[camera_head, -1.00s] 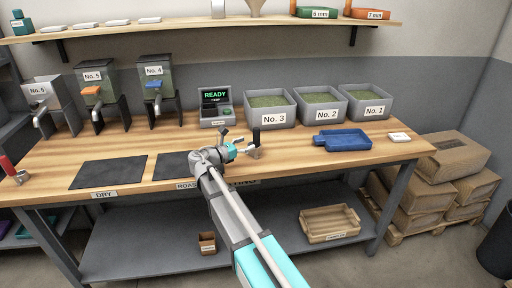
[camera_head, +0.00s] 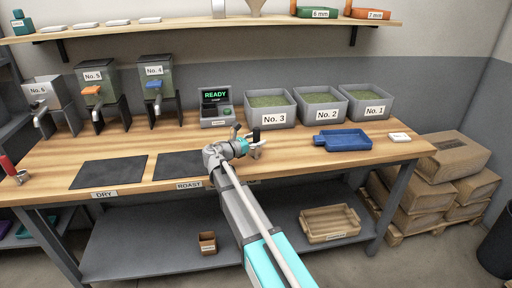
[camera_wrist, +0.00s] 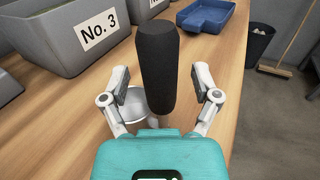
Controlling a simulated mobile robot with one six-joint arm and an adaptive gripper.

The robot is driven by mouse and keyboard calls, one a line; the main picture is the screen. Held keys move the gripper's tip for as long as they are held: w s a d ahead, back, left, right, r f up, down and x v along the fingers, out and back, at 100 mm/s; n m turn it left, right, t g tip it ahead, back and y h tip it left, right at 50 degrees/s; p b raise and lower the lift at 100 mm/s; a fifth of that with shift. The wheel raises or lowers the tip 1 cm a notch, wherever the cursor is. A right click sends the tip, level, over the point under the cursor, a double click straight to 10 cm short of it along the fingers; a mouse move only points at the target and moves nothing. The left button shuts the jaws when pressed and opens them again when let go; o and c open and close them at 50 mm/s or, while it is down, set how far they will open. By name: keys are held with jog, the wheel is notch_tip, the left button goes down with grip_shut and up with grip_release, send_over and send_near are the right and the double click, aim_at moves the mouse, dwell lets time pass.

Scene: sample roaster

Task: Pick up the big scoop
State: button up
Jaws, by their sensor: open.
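The big scoop stands on the wooden bench in front of the No. 3 bin, its thick black handle (camera_head: 256,134) pointing up. In the wrist view the handle (camera_wrist: 157,68) fills the middle, and part of a round metal bowl (camera_wrist: 148,104) shows low behind it. My gripper (camera_head: 251,147) is at the scoop. In the wrist view my gripper (camera_wrist: 161,92) is open, with one finger on each side of the handle and visible gaps on both sides. The bowl is partly hidden by the handle and finger.
The No. 3 bin (camera_head: 269,122) stands close behind the scoop. A blue tray (camera_head: 343,140) lies to the right, with clear bench between. A dark mat (camera_head: 182,164) lies to the left. A smaller red-handled scoop (camera_head: 12,170) is at the far left.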

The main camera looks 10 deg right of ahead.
dwell(0.4)
grip_shut()
